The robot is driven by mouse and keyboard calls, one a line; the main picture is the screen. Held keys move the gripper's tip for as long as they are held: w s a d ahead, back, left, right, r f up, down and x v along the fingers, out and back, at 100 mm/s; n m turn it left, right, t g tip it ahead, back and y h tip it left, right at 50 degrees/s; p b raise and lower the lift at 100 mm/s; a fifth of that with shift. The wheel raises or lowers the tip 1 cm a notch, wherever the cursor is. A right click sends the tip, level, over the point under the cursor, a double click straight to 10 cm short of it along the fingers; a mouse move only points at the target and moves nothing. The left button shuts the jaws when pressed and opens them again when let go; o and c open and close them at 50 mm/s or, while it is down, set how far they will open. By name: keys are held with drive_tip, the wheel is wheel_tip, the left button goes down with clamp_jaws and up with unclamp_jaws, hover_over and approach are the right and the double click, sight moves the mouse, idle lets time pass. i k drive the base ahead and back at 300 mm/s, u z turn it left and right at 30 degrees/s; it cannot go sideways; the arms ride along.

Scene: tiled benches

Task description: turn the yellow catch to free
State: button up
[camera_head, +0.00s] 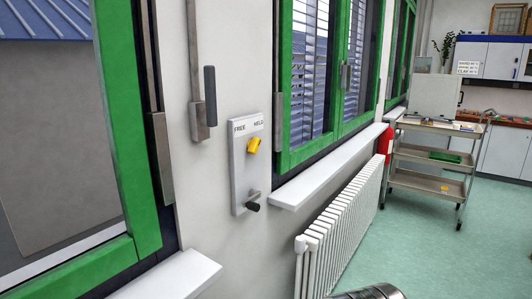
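The yellow catch (253,145) is a small knob on the upper part of a pale grey plate (240,180) fixed to the white wall between two green-framed windows. Above it, the plate reads FREE at the left and HELD at the right. The catch leans to the upper right, on the HELD side. Below it, a small lever with a black knob (253,206) sticks out from the plate. My gripper is not in view, and nothing touches the catch. A rounded metal part at the bottom edge seems to be mine.
A white radiator (335,225) stands right of the plate, under a white sill (325,170). A dark-gripped handle (210,97) on a rod hangs above left. A trolley (430,155) stands farther right. The green floor between is clear.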

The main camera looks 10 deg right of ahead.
sight(254, 145)
drive_tip(key=u, duration=0.05)
drive_tip(key=k, duration=1.05)
drive_tip(key=z, duration=0.3)
drive_tip(key=i, duration=1.95)
drive_tip(key=u, duration=0.45)
